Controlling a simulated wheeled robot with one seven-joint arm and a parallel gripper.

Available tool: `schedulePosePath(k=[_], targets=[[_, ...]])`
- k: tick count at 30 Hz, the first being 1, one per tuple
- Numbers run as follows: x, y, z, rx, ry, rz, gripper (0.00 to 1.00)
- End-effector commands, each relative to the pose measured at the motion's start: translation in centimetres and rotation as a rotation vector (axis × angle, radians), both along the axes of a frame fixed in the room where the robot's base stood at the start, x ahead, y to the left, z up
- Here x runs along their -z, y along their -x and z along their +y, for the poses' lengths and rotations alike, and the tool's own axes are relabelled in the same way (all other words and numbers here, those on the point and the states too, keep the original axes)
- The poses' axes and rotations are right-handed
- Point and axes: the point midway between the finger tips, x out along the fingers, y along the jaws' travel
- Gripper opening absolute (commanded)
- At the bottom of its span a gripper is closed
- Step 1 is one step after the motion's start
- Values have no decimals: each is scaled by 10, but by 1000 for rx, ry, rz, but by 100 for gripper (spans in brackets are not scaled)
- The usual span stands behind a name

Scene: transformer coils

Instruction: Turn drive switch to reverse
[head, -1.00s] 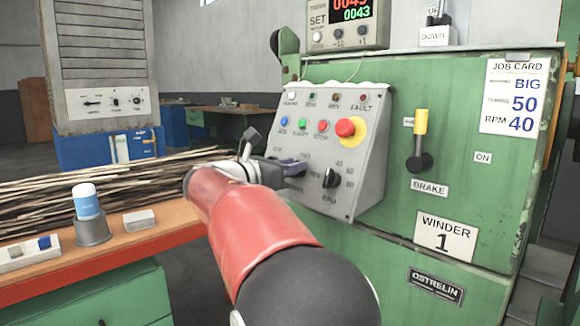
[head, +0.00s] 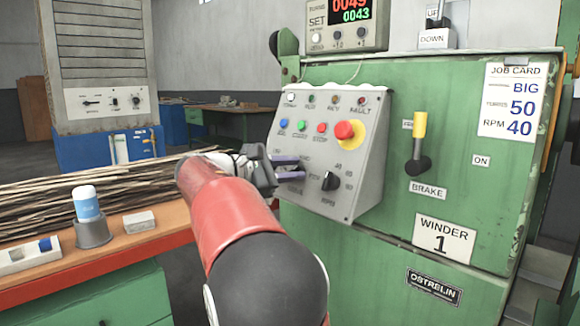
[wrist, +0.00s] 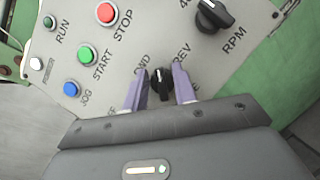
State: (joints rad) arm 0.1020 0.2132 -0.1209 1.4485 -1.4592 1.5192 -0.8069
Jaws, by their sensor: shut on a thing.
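The drive switch is a small black knob (wrist: 161,84) on the grey sloped control panel (head: 345,195), with a partly covered FWD label at its left and REV at its right in the wrist view. My gripper (wrist: 160,89) has its two purple fingers on either side of this knob and is shut on it. In the head view my gripper (head: 296,167) reaches the panel from the left, with one finger above the other. The fingers partly hide the knob and its labels, so I cannot tell its exact setting.
The black RPM knob (head: 331,181) is close to the right of the switch. Red, green and blue buttons and a red emergency stop (head: 345,130) sit above. A yellow-handled brake lever (head: 419,145) is farther right. A bench (head: 160,219) with a blue-and-white can stands left.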

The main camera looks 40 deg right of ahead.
Motion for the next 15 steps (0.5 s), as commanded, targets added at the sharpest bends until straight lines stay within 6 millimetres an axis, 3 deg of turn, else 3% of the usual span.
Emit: schedulePosePath(k=[15], targets=[[1, 0, 1, 180, -37, -447, 5]])
